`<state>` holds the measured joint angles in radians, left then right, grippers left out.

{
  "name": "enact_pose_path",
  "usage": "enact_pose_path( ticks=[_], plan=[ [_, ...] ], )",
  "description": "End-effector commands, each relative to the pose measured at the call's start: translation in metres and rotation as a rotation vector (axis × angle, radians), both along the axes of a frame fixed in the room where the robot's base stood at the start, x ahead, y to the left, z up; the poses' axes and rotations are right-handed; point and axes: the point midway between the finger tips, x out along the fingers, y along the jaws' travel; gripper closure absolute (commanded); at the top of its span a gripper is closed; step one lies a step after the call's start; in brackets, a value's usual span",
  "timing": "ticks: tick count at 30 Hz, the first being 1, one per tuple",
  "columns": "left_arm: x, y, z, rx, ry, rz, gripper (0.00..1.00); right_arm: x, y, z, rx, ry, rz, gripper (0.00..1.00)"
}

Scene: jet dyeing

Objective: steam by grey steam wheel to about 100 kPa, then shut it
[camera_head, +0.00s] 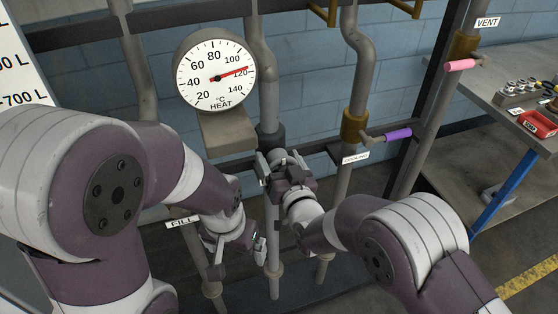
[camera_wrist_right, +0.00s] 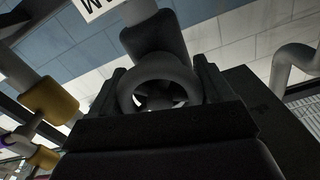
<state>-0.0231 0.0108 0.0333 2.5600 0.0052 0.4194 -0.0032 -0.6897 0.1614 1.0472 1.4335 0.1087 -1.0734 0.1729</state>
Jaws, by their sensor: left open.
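The grey steam wheel (camera_wrist_right: 160,88) shows in the right wrist view as a dark grey ring with spokes, on a thick grey valve body. My right gripper (camera_head: 282,166) is at the vertical grey pipe in the head view, with one finger on each side of the wheel. The fingers appear to touch its rim, and the gripper hides most of the wheel in the head view. My left gripper (camera_head: 238,258) is open and empty, low by the FILL sign (camera_head: 184,221). No kPa gauge is in view.
The HEAT dial (camera_head: 214,77) is in °C, its red needle close to 120. A purple handle (camera_head: 397,135) sits right of the right gripper, and a pink handle (camera_head: 460,65) is by the VENT sign (camera_head: 487,22). A workbench (camera_head: 492,82) stands at right.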

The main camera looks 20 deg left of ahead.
Motion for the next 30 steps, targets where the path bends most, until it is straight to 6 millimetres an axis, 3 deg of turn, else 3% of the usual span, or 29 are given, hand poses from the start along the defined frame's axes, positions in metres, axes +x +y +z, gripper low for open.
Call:
enact_pose_path(
  ticks=[14, 30],
  plan=[
    [0.000, 0.000, -0.005, 0.000, 0.000, 0.000, 0.00, 0.000, 0.000, 0.000, -0.044, -0.032, 0.000, 0.51],
    [0.000, 0.000, -0.030, 0.000, 0.000, 0.000, 0.00, 0.000, 0.000, -0.001, -0.387, -0.266, -0.001, 0.51]
  ],
)
